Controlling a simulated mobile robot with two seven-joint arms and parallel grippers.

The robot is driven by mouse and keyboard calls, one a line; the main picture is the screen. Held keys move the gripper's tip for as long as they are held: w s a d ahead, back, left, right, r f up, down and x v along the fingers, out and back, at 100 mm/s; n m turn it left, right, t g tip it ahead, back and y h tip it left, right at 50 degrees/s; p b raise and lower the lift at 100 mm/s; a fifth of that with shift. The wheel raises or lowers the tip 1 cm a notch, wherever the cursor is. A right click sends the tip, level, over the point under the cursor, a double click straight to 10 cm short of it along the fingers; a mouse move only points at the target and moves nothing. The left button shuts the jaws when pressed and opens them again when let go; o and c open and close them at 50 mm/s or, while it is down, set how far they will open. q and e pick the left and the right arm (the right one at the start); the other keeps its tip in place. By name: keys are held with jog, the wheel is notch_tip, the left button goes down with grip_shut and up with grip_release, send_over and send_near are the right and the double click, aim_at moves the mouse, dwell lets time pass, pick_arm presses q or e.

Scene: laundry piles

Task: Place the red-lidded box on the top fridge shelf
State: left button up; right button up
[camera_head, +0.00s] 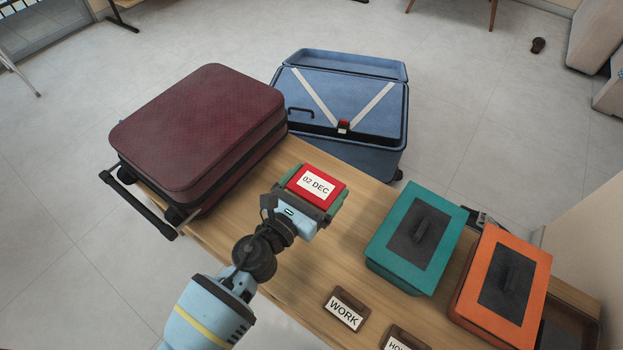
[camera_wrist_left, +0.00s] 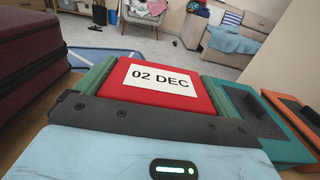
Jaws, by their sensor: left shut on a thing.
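The red-lidded box (camera_head: 311,172) has a white label reading "02 DEC". My left gripper (camera_head: 316,188) is shut on it, with a green-padded finger on either side, over the wooden table (camera_head: 235,240). The box also shows in the left wrist view (camera_wrist_left: 200,92), label up, between the fingers of the left gripper (camera_wrist_left: 165,88). Its lower part is hidden, so I cannot tell if it touches the table. No fridge or shelf is in view. My right gripper is not in view.
A dark red suitcase (camera_head: 200,130) lies at the table's left end. An open blue suitcase (camera_head: 355,105) stands behind the table. A teal box (camera_head: 443,208) and an orange box (camera_head: 537,270) sit to the right. A "WORK" sign (camera_head: 346,310) is near the front.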

pick_arm(q)
jog(key=s+a+r+n+t+y+p, duration=0.1)
jog(key=s+a+r+n+y+p, duration=0.1)
jog(key=s+a+r+p, duration=0.4)
jog(key=s+a+r+n+t+y+p, duration=0.1)
jog(key=s+a+r+n+y+p, duration=0.1)
jog(key=s+a+r+y+p, duration=0.2)
jog(key=s+a+r+n+t+y+p, duration=0.1)
jog(key=s+a+r+y+p, duration=0.3)
jog(key=s+a+r+p, duration=0.5)
notch_tip(320, 180, up, 20)
jog(key=a+n+p, duration=0.1)
jog(key=a+p, duration=0.1)
jog(key=p, duration=0.6)
jog(key=shift+s+a+r+n, duration=0.2)
jog(key=shift+s+a+n, duration=0.05)
jog(key=shift+s+n, duration=0.15)
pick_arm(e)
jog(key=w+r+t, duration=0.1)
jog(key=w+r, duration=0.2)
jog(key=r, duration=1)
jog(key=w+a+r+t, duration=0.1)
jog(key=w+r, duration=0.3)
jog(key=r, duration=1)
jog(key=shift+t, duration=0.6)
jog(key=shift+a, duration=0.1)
